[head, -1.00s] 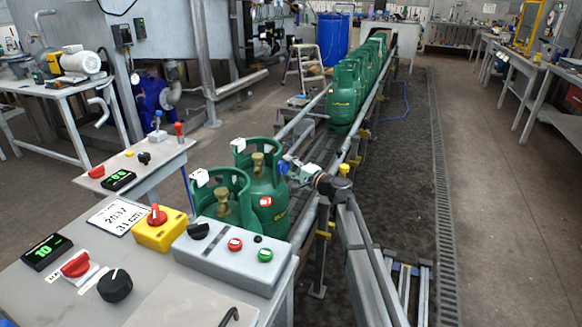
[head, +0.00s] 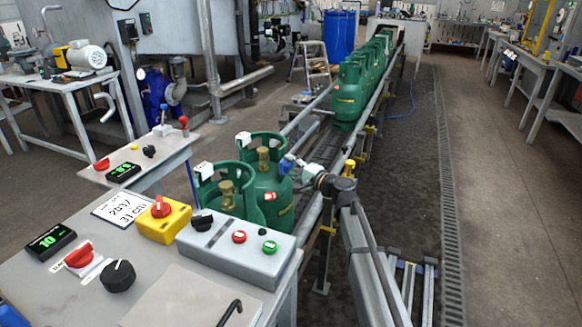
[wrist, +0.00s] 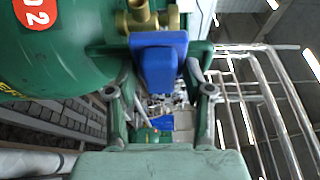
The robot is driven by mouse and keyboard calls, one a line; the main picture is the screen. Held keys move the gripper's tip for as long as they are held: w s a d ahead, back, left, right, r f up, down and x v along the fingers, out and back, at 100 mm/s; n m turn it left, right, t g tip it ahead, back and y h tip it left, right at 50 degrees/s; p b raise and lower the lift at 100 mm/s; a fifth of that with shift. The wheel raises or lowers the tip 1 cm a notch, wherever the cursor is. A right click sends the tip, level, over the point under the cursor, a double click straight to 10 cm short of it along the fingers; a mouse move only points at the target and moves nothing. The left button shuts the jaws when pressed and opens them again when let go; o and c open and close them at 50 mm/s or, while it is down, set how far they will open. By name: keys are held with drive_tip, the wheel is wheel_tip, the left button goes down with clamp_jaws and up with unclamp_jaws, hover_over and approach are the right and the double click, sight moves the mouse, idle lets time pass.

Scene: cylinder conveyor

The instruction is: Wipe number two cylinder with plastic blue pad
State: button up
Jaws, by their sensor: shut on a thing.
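The number two cylinder (head: 275,180) is green with a brass valve and stands upright near the end of the conveyor line. The pad also shows small in the head view (head: 285,166).
Another green cylinder (head: 209,201) stands in front, partly behind the grey control box (head: 237,248). Several more cylinders (head: 350,95) queue farther back on the conveyor. Metal rails (head: 368,108) flank the line. The floor at right (head: 500,200) is open.

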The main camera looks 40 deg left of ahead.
drive_tip(key=shift+w+d+b, duration=0.25)
drive_tip(key=shift+w+d, duration=0.05)
drive_tip(key=shift+d, duration=0.65)
drive_tip(key=shift+w+d+b, duration=0.3)
drive_tip(key=shift+w+d, duration=0.05)
drive_tip(key=shift+d, duration=0.55)
drive_tip(key=shift+w+d+b, duration=0.25)
drive_tip(key=shift+w+d, duration=0.05)
drive_tip(key=shift+d, duration=0.65)
drive_tip(key=shift+d, duration=0.15)
drive_tip(key=shift+w+d+b, duration=0.2)
drive_tip(key=shift+w+d, duration=0.05)
drive_tip(key=shift+d, duration=0.4)
drive_tip(key=shift+w+d+b, duration=0.2)
drive_tip(key=shift+w+d, duration=0.05)
drive_tip(key=shift+d, duration=0.4)
drive_tip(key=shift+w, duration=0.1)
